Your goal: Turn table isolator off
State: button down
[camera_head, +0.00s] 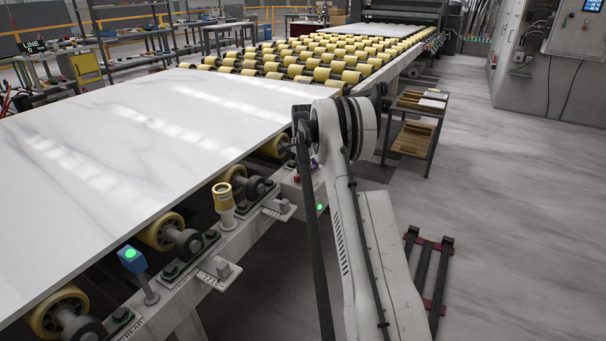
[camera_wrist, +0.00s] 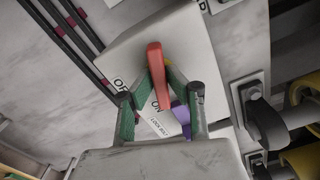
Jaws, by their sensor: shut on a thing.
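The table isolator is a pale box (camera_wrist: 133,47) on the table's side in the wrist view. A purple part (camera_wrist: 181,119) shows behind the handle, near the right finger. The handle's base is partly hidden.
A white stone slab (camera_head: 150,130) lies on the roller table (camera_head: 245,235) to the left of my arm. A blue post with a green light (camera_head: 131,257) stands at the near edge. A low shelf cart (camera_head: 415,130) stands beyond my arm. The floor at right is mostly clear.

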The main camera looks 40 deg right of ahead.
jog(key=m, duration=1.4)
jog(key=shift+p, duration=0.3)
jog(key=shift+m, duration=0.3)
jog(key=c, duration=1.7)
grip_release()
notch_tip(320, 180, up, 12)
jog(key=shift+r, duration=0.1)
